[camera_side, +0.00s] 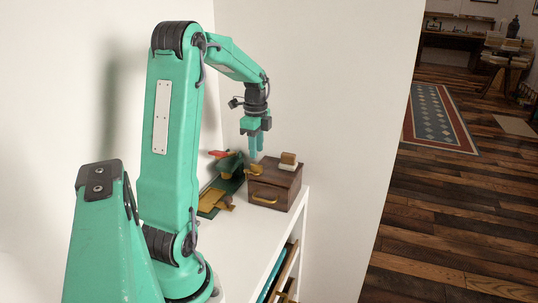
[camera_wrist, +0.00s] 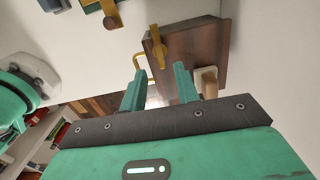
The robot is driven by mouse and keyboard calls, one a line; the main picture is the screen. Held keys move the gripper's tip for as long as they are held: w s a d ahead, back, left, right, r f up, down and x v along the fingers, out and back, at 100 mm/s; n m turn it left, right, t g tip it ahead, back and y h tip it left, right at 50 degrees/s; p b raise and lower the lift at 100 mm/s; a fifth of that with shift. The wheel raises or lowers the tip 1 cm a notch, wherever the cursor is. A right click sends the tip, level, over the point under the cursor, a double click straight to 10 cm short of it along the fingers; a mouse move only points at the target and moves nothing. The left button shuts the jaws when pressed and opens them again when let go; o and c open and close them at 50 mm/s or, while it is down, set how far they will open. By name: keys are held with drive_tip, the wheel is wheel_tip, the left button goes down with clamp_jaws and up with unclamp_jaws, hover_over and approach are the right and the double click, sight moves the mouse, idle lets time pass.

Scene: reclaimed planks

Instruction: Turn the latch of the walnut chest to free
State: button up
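The walnut chest (camera_side: 277,187) is a dark brown box at the right of the white surface, with a brass handle (camera_side: 264,201) on its front. The chest (camera_wrist: 200,50) also shows in the wrist view, beyond my fingers. A brass latch (camera_side: 256,171) sits at the chest's upper left edge; it shows as an elongated bar in the wrist view (camera_wrist: 158,48). My gripper (camera_side: 257,154) points down above the chest near the latch. In the wrist view my gripper (camera_wrist: 160,70) has its fingers apart with nothing between them. I cannot tell the exact gap to the latch.
A tan block and a pale block (camera_side: 288,162) lie on top of the chest, close to my gripper. Green, red and brass-coloured items (camera_side: 225,165) stand left of the chest. The white surface (camera_side: 245,238) in front of the chest is clear, and its edge is at right.

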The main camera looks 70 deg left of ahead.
drive_tip(key=shift+r, duration=1.15)
drive_tip(key=shift+d, duration=0.1)
drive_tip(key=shift+w+d+r, duration=0.1)
drive_tip(key=shift+d+r, duration=0.05)
drive_tip(key=shift+d, duration=0.1)
drive_tip(key=d+r+n+t+y, duration=0.15)
drive_tip(key=d+r+n, duration=0.3)
drive_tip(key=d, duration=1.15)
drive_tip(key=s+d+n+t, duration=0.2)
drive_tip(key=s+d, duration=0.1)
drive_tip(key=d, duration=0.4)
drive_tip(key=s+d+n+t+h, duration=0.1)
drive_tip(key=s+d+n+t, duration=0.1)
drive_tip(key=d, duration=0.5)
drive_tip(key=shift+s+r+n, duration=0.15)
drive_tip(key=shift+s+n, duration=0.2)
drive_tip(key=shift+s, duration=0.55)
drive_tip(key=shift+w+h, duration=0.1)
drive_tip(key=shift+h, duration=0.15)
